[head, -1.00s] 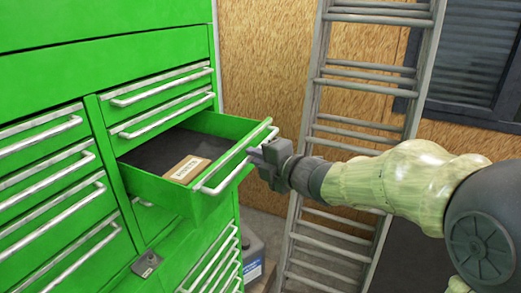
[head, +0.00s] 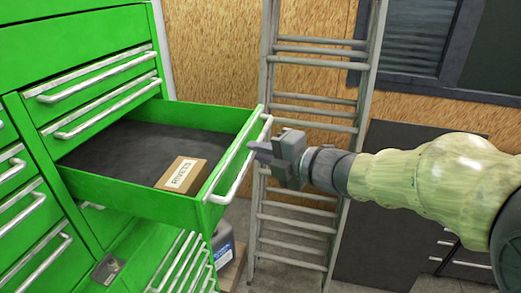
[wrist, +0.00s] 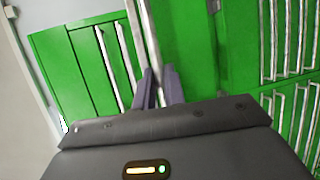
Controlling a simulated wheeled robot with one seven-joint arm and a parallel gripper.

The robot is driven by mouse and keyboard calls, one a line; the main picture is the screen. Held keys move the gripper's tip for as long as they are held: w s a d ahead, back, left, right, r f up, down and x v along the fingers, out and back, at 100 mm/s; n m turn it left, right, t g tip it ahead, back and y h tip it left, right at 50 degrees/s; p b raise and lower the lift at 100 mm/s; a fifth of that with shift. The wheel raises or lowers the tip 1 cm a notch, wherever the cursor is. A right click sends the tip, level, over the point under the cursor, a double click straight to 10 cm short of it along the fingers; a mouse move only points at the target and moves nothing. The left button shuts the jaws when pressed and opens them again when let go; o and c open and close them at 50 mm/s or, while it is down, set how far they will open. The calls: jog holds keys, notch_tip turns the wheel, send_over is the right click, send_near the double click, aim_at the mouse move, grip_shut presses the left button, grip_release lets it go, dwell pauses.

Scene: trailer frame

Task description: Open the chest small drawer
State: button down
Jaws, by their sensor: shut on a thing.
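The green tool chest (head: 75,28) fills the left of the head view. One of its small drawers (head: 135,192) is pulled well out toward the right, showing a dark lined floor. A small brown box labelled RIVETS (head: 182,175) lies inside near the drawer front. My gripper (head: 258,150) is at the drawer's silver bar handle (head: 240,165), coming from the right, with its fingers shut on it. In the wrist view the two fingers (wrist: 158,88) close around the silver bar (wrist: 148,45).
Closed drawers with silver handles (head: 108,120) sit above the open one, and more lie to the left and below. A metal ladder (head: 305,200) leans against the wooden wall behind. A grey container (head: 223,250) stands on the floor below the drawer. A dark cabinet (head: 380,220) is behind my arm.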

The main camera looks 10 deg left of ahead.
jog(key=shift+f, duration=0.15)
jog(key=c, duration=1.5)
grip_release()
jog(key=b+v, duration=0.4)
jog(key=v, duration=1.3)
jog(key=shift+d, duration=0.25)
